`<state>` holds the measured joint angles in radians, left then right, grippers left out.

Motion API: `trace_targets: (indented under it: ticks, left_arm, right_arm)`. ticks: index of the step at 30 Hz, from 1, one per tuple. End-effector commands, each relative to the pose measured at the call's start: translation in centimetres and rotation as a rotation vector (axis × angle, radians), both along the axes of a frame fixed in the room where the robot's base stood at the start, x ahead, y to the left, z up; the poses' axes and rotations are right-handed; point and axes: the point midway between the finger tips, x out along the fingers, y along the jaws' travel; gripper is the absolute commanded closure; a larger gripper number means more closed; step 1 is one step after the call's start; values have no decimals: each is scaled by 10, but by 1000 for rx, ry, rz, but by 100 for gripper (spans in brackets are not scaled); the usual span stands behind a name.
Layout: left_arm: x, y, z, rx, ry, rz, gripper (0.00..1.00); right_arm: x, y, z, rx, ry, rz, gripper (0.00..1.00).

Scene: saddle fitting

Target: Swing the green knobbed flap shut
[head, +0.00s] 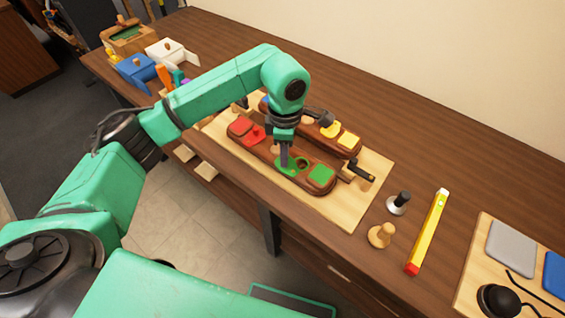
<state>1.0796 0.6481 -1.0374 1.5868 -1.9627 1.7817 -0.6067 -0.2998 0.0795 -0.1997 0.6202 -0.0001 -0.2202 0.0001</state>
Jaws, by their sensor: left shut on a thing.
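The green knobbed flap (292,171) lies at the near edge of a dark wooden saddle-shaped block (268,159), beside a round dark opening (303,163). A flat green square (321,176) sits on the block to the right of the opening. My left gripper (284,163) points down from above and is shut at the green flap; its knob is hidden by the fingers. The opening looks at least partly uncovered. My right gripper is not in view.
A red knobbed flap (256,134) and red square (240,126) share the block.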

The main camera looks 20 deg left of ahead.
Motion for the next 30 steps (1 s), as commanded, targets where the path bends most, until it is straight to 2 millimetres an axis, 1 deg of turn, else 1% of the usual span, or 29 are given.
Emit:
trace_targets:
  ticks: [1, 12, 21, 30]
  left_arm:
    - [3, -1, -6, 0, -5, -43, 100]
    - [10, -10, -4, 2, -5, -394, 100]
    - [14, -18, -2, 1, -3, -679, 100]
    - [15, -28, -1, 1, -3, -962, 100]
  right_arm:
    - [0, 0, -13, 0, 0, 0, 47]
    - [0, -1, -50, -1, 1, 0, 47]
    - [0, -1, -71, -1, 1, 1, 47]
    - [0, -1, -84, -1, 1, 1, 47]
